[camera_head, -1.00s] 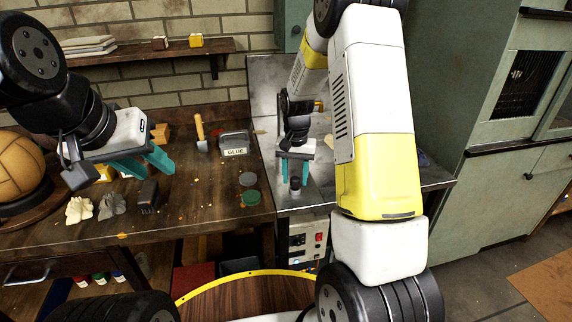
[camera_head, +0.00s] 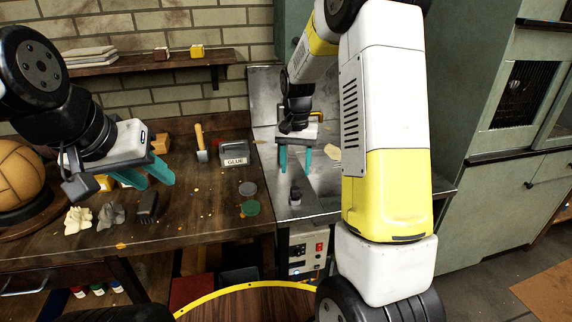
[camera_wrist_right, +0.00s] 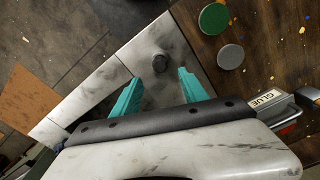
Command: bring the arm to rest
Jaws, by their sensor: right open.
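My right gripper (camera_head: 295,158) is open and empty, its teal fingers pointing down above the metal counter (camera_head: 335,187). In the right wrist view, its two fingers (camera_wrist_right: 160,95) are spread apart with nothing between the tips. A small dark bottle or knob-like object (camera_head: 295,195) stands on the metal counter below and in front of the gripper. It also shows beyond the fingertips in the right wrist view (camera_wrist_right: 160,63). My left gripper (camera_head: 152,178) is at the left, over the wooden bench, its teal fingers pointing right. I cannot make out the gap between its fingers.
The wooden bench (camera_head: 205,212) holds a tan leather ball (camera_head: 18,175) on a stand, a glue box (camera_head: 234,153), a scraper (camera_head: 201,142), green (camera_head: 250,208) and grey (camera_head: 247,188) lids, a dark brush (camera_head: 148,206) and crumpled scraps. A green cabinet (camera_head: 490,190) stands at the right.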

